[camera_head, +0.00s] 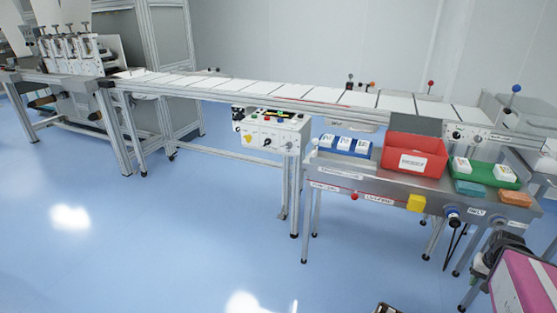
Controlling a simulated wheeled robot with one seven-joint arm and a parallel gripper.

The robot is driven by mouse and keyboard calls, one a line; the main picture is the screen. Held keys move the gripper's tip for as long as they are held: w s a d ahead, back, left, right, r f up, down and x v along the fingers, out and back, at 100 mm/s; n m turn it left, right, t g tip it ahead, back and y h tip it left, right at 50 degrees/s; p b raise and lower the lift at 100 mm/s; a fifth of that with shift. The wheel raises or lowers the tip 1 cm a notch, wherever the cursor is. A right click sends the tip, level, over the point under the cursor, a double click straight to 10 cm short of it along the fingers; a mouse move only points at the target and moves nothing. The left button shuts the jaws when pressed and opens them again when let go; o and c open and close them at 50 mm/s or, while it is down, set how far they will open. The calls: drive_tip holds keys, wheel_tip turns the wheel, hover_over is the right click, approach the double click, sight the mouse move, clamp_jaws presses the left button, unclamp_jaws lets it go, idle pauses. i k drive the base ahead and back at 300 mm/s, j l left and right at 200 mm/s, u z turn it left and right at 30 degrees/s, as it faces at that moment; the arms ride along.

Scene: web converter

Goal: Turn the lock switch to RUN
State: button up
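A white control box (272,133) hangs under the conveyor near the middle of the view. Its sloped top carries small coloured buttons, and its front has a yellow label and small dark knobs or switches. A lock switch and any RUN marking are too small to make out on it. The metal workbench (380,187) to its right also carries controls on its front: a red knob (354,196), a yellow block (416,202) and a dark round knob (453,216). I cannot tell which of these controls is the lock switch. My gripper is not clearly in view.
A long conveyor (290,103) with white sheets runs across the back from a machine (75,52) at left. The bench holds a red bin (414,158), a blue tray (323,142) and a green tray (503,182). A pink box (522,284) is at lower right. Blue floor (180,220) in front is clear.

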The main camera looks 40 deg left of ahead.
sight(248, 138)
drive_tip(key=u, duration=1.75)
